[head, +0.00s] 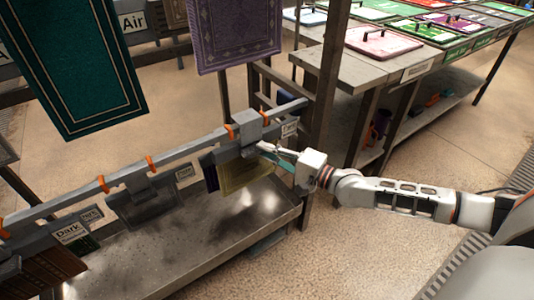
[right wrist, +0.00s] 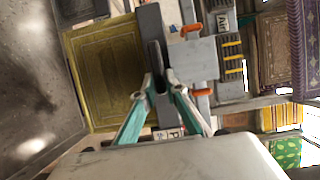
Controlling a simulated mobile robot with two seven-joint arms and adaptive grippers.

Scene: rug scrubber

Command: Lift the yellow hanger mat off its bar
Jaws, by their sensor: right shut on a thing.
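The yellow hanger mat (head: 246,176) hangs from the grey bar (head: 180,150) near the bar's right end, under a grey hanger block. It also shows in the right wrist view (right wrist: 104,72), with its dark grey hanger edge between it and the bar. My right gripper (head: 268,149) reaches in from the right at the hanger's right end. In the right wrist view my right gripper (right wrist: 163,92) has its green-sided fingers closed on the grey hanger edge. The exact contact is partly hidden. The hanger still appears to be at the bar. My left gripper is not in view.
Orange clips (head: 151,162) mark the bar, with a grey mat (head: 148,205) and signs further left. A metal tray (head: 225,235) lies below. A wooden post (head: 326,90) stands close behind my right gripper. A green rug (head: 75,65) and a purple rug (head: 236,35) hang above.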

